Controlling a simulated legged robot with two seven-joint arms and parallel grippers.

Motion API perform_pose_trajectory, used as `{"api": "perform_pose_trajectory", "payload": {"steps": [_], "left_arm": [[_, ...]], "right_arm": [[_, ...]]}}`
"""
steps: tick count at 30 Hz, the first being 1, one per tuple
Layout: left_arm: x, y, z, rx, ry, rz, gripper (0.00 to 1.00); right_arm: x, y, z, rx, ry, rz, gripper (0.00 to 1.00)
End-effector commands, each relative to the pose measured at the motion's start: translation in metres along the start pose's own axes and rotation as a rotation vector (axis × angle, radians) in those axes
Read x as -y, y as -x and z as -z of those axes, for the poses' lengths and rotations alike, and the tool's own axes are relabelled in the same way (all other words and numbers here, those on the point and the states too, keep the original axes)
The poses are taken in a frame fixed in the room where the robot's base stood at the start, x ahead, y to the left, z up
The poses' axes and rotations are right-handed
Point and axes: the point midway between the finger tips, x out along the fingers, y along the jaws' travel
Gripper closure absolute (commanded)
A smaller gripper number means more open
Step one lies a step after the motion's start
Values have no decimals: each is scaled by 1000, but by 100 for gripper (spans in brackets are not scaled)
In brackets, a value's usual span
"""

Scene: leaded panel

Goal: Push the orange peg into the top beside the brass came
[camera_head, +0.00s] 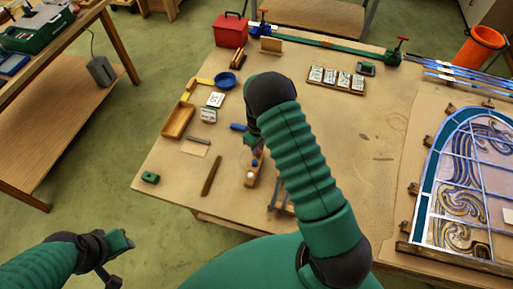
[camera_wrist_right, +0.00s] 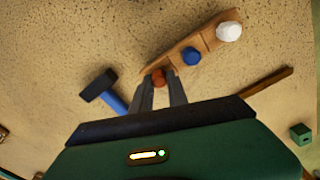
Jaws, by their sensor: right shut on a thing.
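The orange peg (camera_wrist_right: 159,76) is at the lower end of a narrow wooden block in the right wrist view. My right gripper (camera_wrist_right: 162,88) has its two fingers closed on either side of it. The block (camera_wrist_right: 206,39) also carries a blue peg (camera_wrist_right: 191,56) and a white peg (camera_wrist_right: 229,31), in line beyond the orange one. In the head view the block (camera_head: 261,160) lies near the table's front, partly hidden by my right arm. The leaded panel (camera_head: 466,180) lies at the right. I cannot pick out the brass came. My left gripper (camera_head: 118,243) hangs off the table at lower left.
A blue-handled hammer (camera_wrist_right: 104,88) lies left of the fingers, a wooden strip (camera_wrist_right: 267,82) and green block (camera_wrist_right: 300,134) to the right. A wooden tray (camera_head: 178,120), blue bowl (camera_head: 225,80) and red box (camera_head: 231,31) stand on the table's left. Open table lies between my arm and the panel.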

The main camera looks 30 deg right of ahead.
Motion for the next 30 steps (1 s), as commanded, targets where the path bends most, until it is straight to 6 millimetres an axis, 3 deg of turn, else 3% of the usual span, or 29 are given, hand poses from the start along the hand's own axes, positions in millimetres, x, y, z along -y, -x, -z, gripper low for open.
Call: {"api": "perform_pose_trajectory", "payload": {"steps": [30], "left_arm": [[0, 7, 2, 0, 0, 0, 64]], "right_arm": [[2, 13, 5, -8, 2, 2, 100]]}}
